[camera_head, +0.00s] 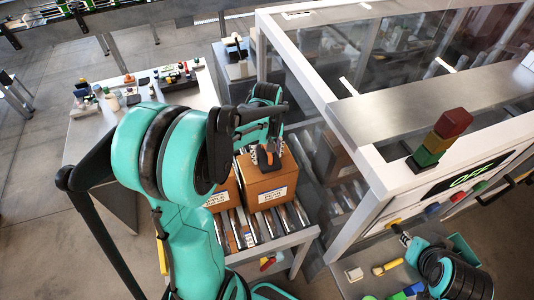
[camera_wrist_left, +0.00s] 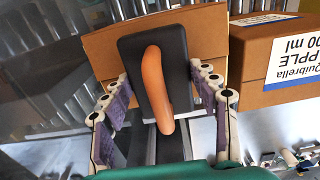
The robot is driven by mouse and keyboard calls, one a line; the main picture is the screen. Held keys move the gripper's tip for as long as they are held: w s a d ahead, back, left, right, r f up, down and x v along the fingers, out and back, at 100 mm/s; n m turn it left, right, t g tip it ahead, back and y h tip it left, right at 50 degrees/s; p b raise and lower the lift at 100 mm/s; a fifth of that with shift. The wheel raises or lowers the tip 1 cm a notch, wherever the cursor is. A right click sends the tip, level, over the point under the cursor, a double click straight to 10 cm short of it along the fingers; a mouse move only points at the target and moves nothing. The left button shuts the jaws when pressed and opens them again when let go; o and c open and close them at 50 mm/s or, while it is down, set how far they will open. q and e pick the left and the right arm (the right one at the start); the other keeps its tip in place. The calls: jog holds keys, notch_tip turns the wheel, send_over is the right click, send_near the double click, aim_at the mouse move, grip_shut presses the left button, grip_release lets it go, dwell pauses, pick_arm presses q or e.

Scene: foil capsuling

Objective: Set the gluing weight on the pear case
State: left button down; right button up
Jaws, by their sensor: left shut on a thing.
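The gluing weight, a dark block with an orange handle, shows in the left wrist view (camera_wrist_left: 153,70) and in the head view (camera_head: 264,158). My left gripper (camera_wrist_left: 163,118) is shut on it, one finger on each side. The gripper also shows in the head view (camera_head: 262,140). The pear case, a brown carton with a white label (camera_head: 272,190), stands on the rollers. The weight is over its top; I cannot tell whether they touch. The case also shows behind the weight in the wrist view (camera_wrist_left: 102,48). My right arm is at the lower right; its fingers are unclear.
The apple case (camera_head: 226,192) stands close to the left of the pear case and also shows in the wrist view (camera_wrist_left: 258,62). A roller conveyor (camera_head: 248,236) carries both. A glazed machine frame (camera_head: 350,225) rises to the right. A cluttered table (camera_head: 92,140) is at left.

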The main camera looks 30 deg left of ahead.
pick_arm(q)
jog(key=shift+f+b, duration=0.35)
jog(key=shift+f, duration=0.1)
jog(key=shift+c, duration=2.3)
grip_release()
